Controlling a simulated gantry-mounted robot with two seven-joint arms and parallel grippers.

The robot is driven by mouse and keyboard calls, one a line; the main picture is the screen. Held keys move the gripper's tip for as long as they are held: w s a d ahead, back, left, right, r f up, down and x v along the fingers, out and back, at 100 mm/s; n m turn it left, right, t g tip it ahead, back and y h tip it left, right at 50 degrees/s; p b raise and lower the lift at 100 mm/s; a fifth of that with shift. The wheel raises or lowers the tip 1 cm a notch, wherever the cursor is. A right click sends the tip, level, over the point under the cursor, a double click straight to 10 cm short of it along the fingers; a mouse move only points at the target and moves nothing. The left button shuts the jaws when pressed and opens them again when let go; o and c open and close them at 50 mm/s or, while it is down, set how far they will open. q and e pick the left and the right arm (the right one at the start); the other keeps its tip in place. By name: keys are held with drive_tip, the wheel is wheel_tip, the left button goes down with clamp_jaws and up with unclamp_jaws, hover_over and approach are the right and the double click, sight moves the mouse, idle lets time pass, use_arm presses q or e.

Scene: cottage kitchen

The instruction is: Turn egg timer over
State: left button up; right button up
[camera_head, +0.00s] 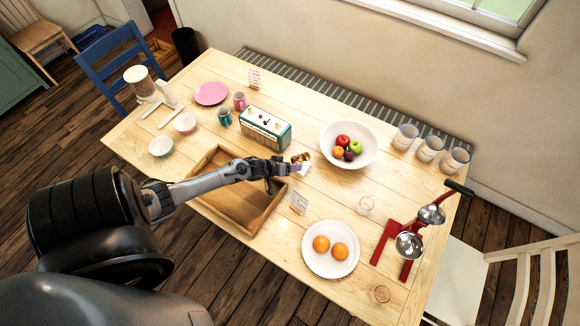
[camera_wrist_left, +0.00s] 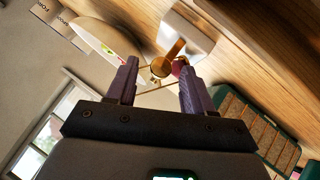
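A small brown and gold thing, which looks like the egg timer (camera_head: 301,157), is on the table just beyond the tip of my left gripper (camera_head: 293,168). In the left wrist view the egg timer (camera_wrist_left: 174,50) shows amber and gold parts ahead of the two fingers, with a dark red bit beside it. A pale, flat surface is behind it. My left gripper (camera_wrist_left: 159,88) is open, its fingers well apart; I cannot tell whether the timer lies fully between them. Which way up the timer is cannot be told. My right gripper is not in view.
A teal radio (camera_head: 264,127) stands behind the gripper and a white fruit bowl (camera_head: 364,157) to its right. A wooden tray (camera_head: 217,159) lies under my left arm. A small card (camera_head: 298,202) and a plate of oranges (camera_head: 316,268) are nearer the front.

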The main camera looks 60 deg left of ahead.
use_arm(q)
drive_tip(key=shift+s, duration=0.1)
drive_tip(key=p+v, duration=0.1)
drive_tip(key=v, duration=0.9)
drive_tip(key=shift+s+r+p, duration=0.25)
drive_tip(key=shift+p, duration=0.1)
